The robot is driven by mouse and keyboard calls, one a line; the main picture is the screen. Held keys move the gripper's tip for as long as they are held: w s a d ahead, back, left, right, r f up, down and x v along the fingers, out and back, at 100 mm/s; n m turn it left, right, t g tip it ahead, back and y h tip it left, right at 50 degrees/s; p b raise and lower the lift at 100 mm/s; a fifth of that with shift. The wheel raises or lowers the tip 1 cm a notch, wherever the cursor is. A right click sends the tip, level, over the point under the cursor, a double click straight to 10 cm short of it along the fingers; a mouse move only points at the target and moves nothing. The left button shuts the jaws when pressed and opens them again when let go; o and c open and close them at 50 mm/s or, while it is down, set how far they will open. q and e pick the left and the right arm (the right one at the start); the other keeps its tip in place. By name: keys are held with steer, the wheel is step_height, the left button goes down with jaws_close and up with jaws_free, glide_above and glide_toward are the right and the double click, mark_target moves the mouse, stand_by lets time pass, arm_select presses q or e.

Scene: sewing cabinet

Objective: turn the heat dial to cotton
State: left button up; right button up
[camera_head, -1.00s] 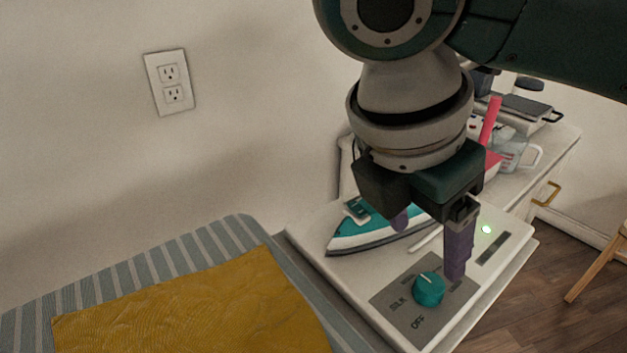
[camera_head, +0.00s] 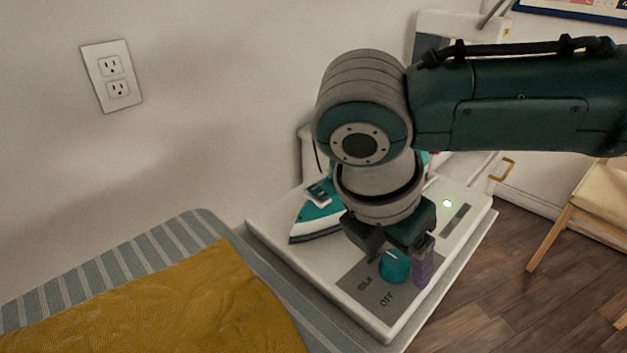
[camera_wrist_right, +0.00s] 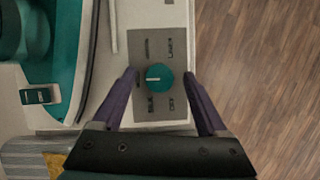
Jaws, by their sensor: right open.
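The teal heat dial (camera_head: 394,266) stands on a grey panel at the front of the white iron station. In the right wrist view the dial (camera_wrist_right: 159,78) shows a white mark pointing left, between SILK and a blurred upper label. OFF is at the lower right; LINEN seems to be at the upper right. My right gripper (camera_wrist_right: 159,74) is open, its purple fingers on either side of the dial with a gap at each side. In the head view one purple finger shows right of the dial; the other is mostly hidden. My left gripper is not in view.
The teal and white iron (camera_head: 318,217) rests on the station (camera_head: 270,232) behind and left of the dial. A striped ironing board (camera_head: 185,232) with mustard cloth (camera_head: 190,305) is at left. A wooden chair (camera_head: 555,225) stands at right.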

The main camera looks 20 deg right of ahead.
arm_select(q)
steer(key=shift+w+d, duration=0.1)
arm_select(e)
jaws_close()
stand_by(0.3)
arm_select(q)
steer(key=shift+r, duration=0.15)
arm_select(e)
steer(key=shift+r, duration=0.1)
